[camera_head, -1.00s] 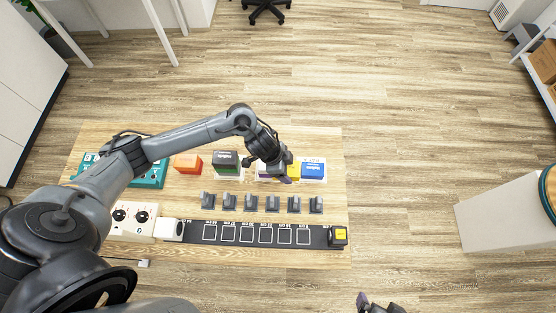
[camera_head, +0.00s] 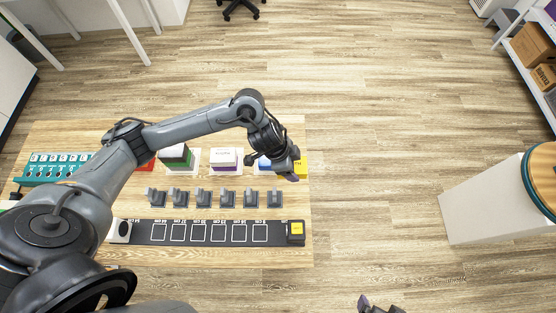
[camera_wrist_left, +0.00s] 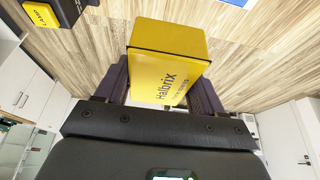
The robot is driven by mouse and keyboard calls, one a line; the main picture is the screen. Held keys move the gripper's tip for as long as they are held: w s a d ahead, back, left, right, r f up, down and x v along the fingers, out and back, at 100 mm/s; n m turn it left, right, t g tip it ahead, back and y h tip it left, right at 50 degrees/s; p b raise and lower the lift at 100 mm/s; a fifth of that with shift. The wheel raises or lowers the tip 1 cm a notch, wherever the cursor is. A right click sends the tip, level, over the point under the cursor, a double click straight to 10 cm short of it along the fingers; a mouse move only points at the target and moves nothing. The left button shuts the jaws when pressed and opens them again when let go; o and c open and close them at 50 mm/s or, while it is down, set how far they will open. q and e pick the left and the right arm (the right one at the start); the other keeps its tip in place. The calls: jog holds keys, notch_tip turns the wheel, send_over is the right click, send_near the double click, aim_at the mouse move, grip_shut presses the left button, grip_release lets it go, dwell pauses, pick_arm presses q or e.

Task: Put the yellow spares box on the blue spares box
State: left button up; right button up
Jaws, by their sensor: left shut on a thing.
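My left gripper (camera_head: 290,168) is shut on the yellow spares box (camera_head: 301,169), near the table's right edge in the head view. In the left wrist view the yellow box (camera_wrist_left: 167,60) sits between the two fingers, lettering facing the camera. How high it is held is hard to tell. The blue spares box (camera_head: 264,163) stands just left of the yellow box in the head view, partly hidden behind my left gripper. A sliver of blue and white (camera_wrist_left: 238,2) shows at the top of the wrist view. My right gripper (camera_head: 375,304) is cut off at the bottom edge.
White-and-purple (camera_head: 223,159) and green (camera_head: 176,156) boxes stand left of the blue one, with a red box (camera_head: 146,163) partly behind my arm. Several grey holders (camera_head: 201,196) line up in front, before a black strip (camera_head: 209,233) with a yellow-topped block (camera_head: 296,229).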

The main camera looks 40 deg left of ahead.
pick_arm(q)
jog(key=a+f, duration=0.2)
jog(key=a, duration=0.1)
jog(key=w+a+f+b, duration=0.1)
jog(key=a+f, duration=0.1)
jog(key=a, duration=0.1)
jog(key=w+a+f+b, duration=0.1)
jog(key=a+f, duration=0.1)
jog(key=a, duration=0.2)
jog(key=shift+w, duration=0.2)
jog(key=shift+w+a+f, duration=0.15)
jog(key=shift+a+f, duration=0.3)
jog(key=shift+a, duration=0.1)
notch_tip(320, 180, down, 3)
jog(key=shift+f+b, duration=0.2)
jog(key=shift+b, duration=0.4)
jog(key=shift+f, duration=0.25)
jog(key=o, duration=1.1)
jog(key=shift+f, duration=0.15)
